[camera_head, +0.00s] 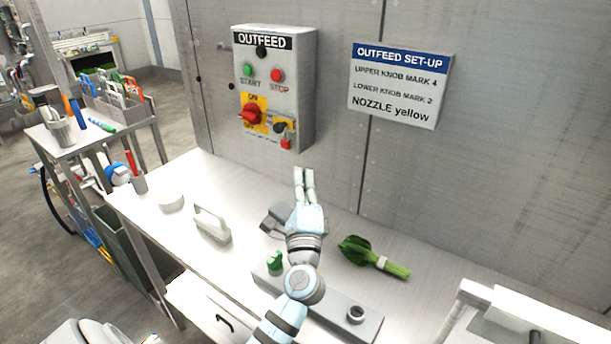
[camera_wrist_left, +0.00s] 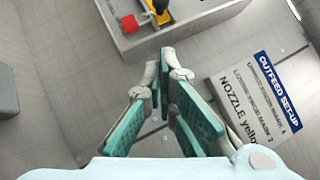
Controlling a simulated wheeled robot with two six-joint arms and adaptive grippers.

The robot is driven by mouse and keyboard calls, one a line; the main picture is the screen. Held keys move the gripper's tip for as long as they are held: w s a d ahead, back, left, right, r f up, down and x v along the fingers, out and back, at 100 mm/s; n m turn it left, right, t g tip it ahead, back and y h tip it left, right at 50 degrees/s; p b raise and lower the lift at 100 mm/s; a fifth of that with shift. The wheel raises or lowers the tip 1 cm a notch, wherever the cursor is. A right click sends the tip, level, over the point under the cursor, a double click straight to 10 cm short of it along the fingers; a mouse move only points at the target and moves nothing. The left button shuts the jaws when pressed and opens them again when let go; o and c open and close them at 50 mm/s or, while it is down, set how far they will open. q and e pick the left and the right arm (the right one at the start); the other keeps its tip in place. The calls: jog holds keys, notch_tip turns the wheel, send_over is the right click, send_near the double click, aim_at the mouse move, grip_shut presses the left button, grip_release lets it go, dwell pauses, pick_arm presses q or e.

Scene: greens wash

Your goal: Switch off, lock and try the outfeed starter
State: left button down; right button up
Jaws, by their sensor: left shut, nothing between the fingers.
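The grey OUTFEED starter box (camera_head: 303,100) is on the metal wall. It carries a green START button (camera_head: 248,70), a red STOP button (camera_head: 278,76) and a red rotary switch (camera_head: 250,115) on a yellow plate. I cannot tell the switch's exact position. A red padlock (camera_head: 286,143) is at the box's lower right, below a dark part on a yellow plate; it also shows in the left wrist view (camera_wrist_left: 130,24). My left gripper (camera_head: 304,172) is shut and empty, below the box and apart from it. My right gripper is not in view.
A SET-UP sign (camera_head: 399,85) is on the wall to the right. On the counter are a brush (camera_head: 212,227), a white round item (camera_head: 171,201), tied greens (camera_head: 373,257) and a grey block (camera_head: 345,318) with knobs. A tool cart (camera_head: 85,140) stands left.

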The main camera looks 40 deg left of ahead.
pick_arm(q)
send_near(290, 129)
jog(key=w, duration=0.3)
jog(key=shift+w+a+r+p, duration=0.2)
jog(key=shift+a+r+p, duration=0.1)
jog(key=shift+a+p, duration=0.25)
jog(key=shift+w+a+r+p, duration=0.15)
jog(key=shift+a+r+p, duration=0.25)
jog(key=shift+a, duration=0.2)
jog(key=shift+s+a+r, duration=0.1)
jog(key=shift+s+a, duration=0.05)
jog(key=shift+a, duration=0.2)
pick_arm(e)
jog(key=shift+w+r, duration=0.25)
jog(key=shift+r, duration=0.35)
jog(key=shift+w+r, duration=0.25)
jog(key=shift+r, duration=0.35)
